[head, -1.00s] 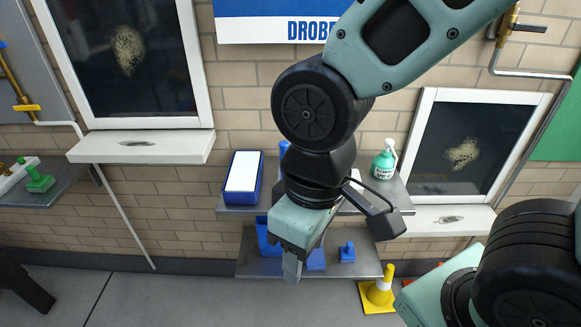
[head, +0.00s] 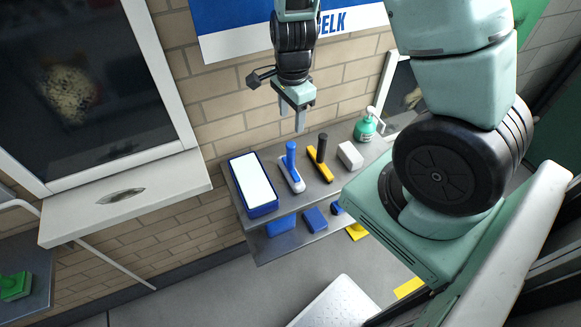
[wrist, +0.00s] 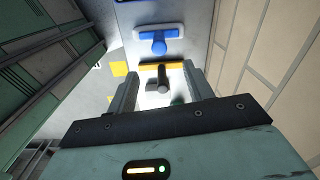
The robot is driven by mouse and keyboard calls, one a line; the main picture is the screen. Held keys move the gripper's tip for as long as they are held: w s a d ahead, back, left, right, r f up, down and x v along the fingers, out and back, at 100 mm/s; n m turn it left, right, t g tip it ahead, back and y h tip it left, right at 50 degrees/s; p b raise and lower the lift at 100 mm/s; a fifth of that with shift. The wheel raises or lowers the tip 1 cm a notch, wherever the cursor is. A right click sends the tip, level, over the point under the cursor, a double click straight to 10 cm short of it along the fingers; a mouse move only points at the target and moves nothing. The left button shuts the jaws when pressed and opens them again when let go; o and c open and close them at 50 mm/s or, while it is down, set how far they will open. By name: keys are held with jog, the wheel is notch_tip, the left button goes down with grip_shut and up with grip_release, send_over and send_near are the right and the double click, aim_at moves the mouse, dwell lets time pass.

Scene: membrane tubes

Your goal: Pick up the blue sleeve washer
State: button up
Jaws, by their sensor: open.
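The blue sleeve washer stands on the upper grey shelf (head: 237,206), with an upright blue handle (head: 291,155) on a pale head edged in blue. In the wrist view its blue handle and pale head (wrist: 158,40) lie beyond the fingertips, toward the top of the picture. My gripper (head: 291,117) is open and empty, pointing down above the shelf, apart from the washer. In the wrist view the yellow washer with a black handle (wrist: 163,66) lies between my open fingers (wrist: 160,84).
Left of the blue washer is a blue tray (head: 263,210) with a white pad. To the right are the yellow washer (head: 320,163), a white block (head: 350,155) and a green spray bottle (head: 366,126). A lower shelf holds blue items (head: 315,219). The wall and windows stand behind.

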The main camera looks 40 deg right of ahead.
aim_at(292, 144)
notch_tip(292, 144, down, 8)
jog(key=shift+r+p, duration=0.25)
jog(key=shift+p, duration=0.25)
jog(key=shift+f+p, duration=1.15)
jog(key=shift+f, duration=1.45)
grip_shut()
